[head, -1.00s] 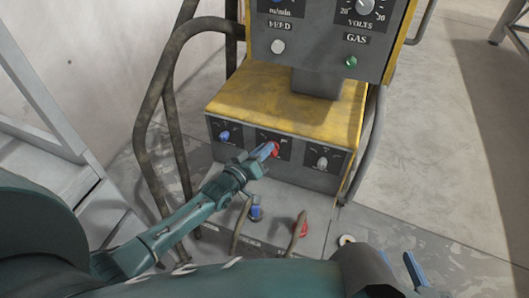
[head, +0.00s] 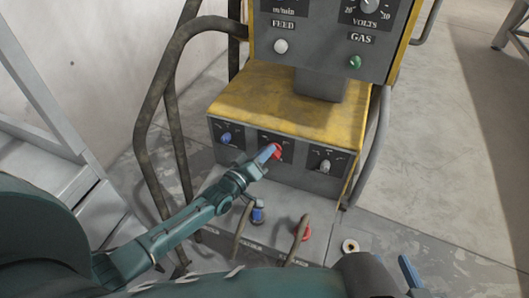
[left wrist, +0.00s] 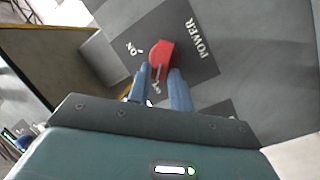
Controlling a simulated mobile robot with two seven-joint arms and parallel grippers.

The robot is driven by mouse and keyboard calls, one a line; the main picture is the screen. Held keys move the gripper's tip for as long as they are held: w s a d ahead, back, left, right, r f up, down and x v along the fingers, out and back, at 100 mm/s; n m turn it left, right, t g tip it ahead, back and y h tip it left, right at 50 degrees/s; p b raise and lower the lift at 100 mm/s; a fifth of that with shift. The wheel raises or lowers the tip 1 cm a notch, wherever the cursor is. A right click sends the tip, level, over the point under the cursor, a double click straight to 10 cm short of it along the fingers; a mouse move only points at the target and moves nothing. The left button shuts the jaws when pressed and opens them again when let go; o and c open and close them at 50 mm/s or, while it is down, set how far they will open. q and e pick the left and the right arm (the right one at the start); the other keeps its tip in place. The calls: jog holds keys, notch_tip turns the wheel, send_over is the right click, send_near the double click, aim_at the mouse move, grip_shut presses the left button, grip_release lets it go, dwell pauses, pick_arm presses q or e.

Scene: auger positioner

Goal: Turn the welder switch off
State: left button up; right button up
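The red welder power switch (head: 277,151) sits on a dark plate in the middle of the yellow-topped welder's front face. In the left wrist view the red switch (left wrist: 162,53) is beside the "POWER" lettering, with "ON" to its left and another, partly hidden mark below it. My left gripper (head: 268,154) is at the switch. In the left wrist view its two blue fingers (left wrist: 163,75) are apart, with their tips at the lower end of the switch; I cannot tell whether they touch it. A blue finger of my right gripper (head: 411,272) shows at the bottom right.
A blue knob (head: 225,137) and a grey knob (head: 324,166) flank the switch. Cables with blue (head: 257,214) and red (head: 305,233) plugs are below. An upper panel (head: 325,40) with a green gas button overhangs. A grey ladder stands at left.

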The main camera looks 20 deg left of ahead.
pick_arm(q)
jog(key=o, duration=0.3)
jog(key=shift+o, duration=0.2)
pick_arm(e)
jog(key=shift+r, duration=0.1)
